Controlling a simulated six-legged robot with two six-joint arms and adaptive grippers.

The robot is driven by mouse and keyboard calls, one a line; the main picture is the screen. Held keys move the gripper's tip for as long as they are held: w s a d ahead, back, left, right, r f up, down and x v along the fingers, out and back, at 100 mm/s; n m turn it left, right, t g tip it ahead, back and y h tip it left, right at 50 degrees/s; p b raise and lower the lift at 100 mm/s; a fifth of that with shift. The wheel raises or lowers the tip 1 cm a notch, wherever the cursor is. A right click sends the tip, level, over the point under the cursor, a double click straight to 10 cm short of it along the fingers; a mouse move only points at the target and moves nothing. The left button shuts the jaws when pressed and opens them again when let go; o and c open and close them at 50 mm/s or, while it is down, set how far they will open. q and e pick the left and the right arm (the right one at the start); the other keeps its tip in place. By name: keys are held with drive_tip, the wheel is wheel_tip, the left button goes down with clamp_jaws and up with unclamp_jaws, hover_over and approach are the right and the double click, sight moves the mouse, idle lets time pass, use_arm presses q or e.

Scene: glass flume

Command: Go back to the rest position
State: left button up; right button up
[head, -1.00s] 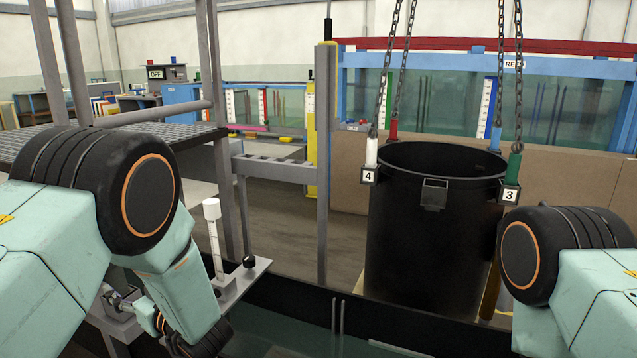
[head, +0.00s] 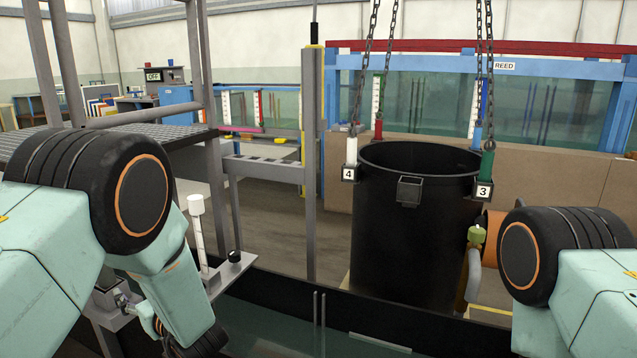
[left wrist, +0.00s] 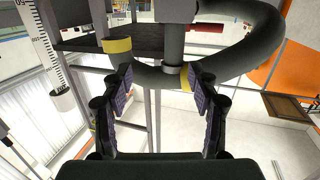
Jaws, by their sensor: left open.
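My left gripper (left wrist: 158,85) shows in the left wrist view with its two dark, purple-padded fingers spread wide apart and nothing between them. A grey curved pipe with yellow bands (left wrist: 172,60) shows behind the fingertips; the distance to it is hard to tell. In the head view my left arm comes in from the left and bends down, and its lower end is largely hidden by its own links. My right arm shows only at its elbow at the right edge; its gripper is out of sight.
A black bin (head: 415,235) hangs on chains ahead, near my right arm. An orange pipe (head: 494,235) is beside it. A grated platform (head: 45,135) and a small shelf with a white post (head: 199,235) are close to my left arm. The dark flume edge (head: 300,300) runs below.

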use_arm(q)
drive_tip(key=s+d+f+m+g+h, duration=0.2)
drive_tip(key=s+d+f+m+h, duration=0.25)
drive_tip(key=s+f, duration=0.35)
drive_tip(key=s+d+f+m+g+h, duration=0.1)
drive_tip(key=s+d+f+m+h, duration=0.2)
drive_tip(key=s+f+h, duration=0.5)
drive_tip(key=s+d+f+m+g+p, duration=0.1)
drive_tip(key=s+d+f+g, duration=0.1)
drive_tip(key=s, duration=1)
drive_tip(key=s+d+f+m+g+p, duration=0.1)
drive_tip(key=s+f+g, duration=0.3)
drive_tip(key=s, duration=0.9)
drive_tip(key=shift+d+f+g+h, duration=0.15)
drive_tip(key=shift+d+g+h, duration=0.3)
drive_tip(key=shift+d+g, duration=0.3)
